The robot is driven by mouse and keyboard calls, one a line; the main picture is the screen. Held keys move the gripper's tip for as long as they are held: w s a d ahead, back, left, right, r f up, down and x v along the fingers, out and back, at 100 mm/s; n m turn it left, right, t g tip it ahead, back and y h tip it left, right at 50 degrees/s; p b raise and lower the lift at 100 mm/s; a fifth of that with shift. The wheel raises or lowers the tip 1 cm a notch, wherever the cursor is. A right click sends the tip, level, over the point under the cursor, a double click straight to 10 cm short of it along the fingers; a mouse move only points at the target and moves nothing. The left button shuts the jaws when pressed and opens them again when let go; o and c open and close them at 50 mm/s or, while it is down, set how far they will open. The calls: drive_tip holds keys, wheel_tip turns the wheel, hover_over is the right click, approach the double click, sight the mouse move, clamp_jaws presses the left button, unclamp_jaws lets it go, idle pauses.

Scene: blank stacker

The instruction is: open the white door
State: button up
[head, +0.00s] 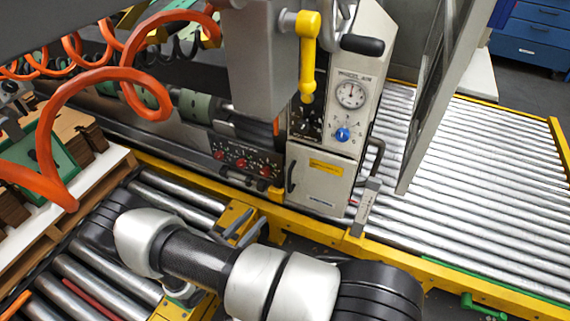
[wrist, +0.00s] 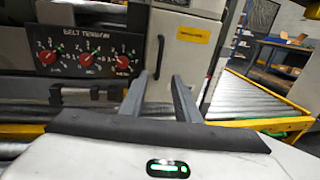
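The white door (head: 322,182) is a small pale panel low on the front of the machine, with a yellow label and a dark upright handle (head: 291,177) on its left edge. It looks closed. My gripper (head: 252,222) is at the left of the door and a little below it, over the yellow frame. In the wrist view, the two grey fingers of my gripper (wrist: 160,74) are spread with a gap between them. The dark handle (wrist: 160,56) shows just beyond and above the fingertips, apart from them as far as I can tell. The door (wrist: 185,62) fills the area behind the fingers.
A panel with red knobs (wrist: 87,56) is left of the door. A gauge (head: 350,94) and a blue knob (head: 342,135) are above it. A yellow lever (head: 308,60) hangs higher up. A roller conveyor (head: 480,180) lies right. An orange coiled hose (head: 75,85) hangs left.

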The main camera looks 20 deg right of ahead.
sight(289, 182)
drive_tip(key=b+x, duration=0.1)
drive_tip(key=x, duration=1.6)
drive_tip(key=shift+w+d+b, duration=0.1)
drive_tip(key=shift+d+b, duration=0.1)
drive_tip(key=shift+b, duration=0.1)
clamp_jaws()
